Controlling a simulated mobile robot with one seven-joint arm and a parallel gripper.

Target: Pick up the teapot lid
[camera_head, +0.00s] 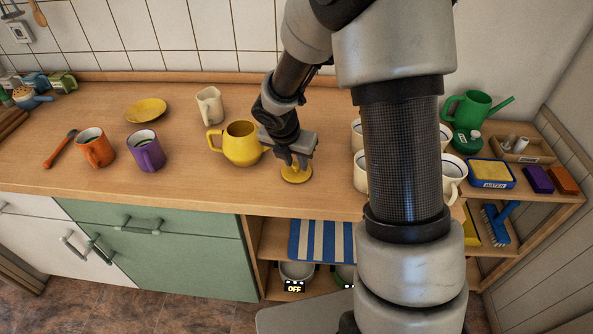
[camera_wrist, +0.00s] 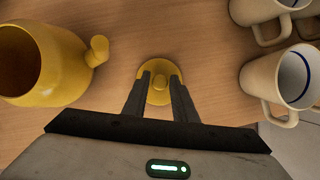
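The yellow teapot lid (camera_head: 296,176) lies on the wooden counter, to the right of the yellow teapot (camera_head: 241,146). In the wrist view the lid (camera_wrist: 160,69) is a round disc with a small knob, and the teapot's body and spout (camera_wrist: 62,62) show at the left. My gripper (camera_head: 294,161) points down over the lid. In the wrist view my gripper (camera_wrist: 160,78) has its two fingers apart, one on each side of the knob, with some gap visible. The fingers cover parts of the lid's sides. Whether they touch the lid is unclear.
Several white mugs (camera_wrist: 285,76) stand close on the right, partly behind my arm in the head view. An orange mug (camera_head: 95,148), a purple mug (camera_head: 146,151), a yellow saucer (camera_head: 146,111) and a cream cup (camera_head: 209,105) stand further left. The counter's front strip is clear.

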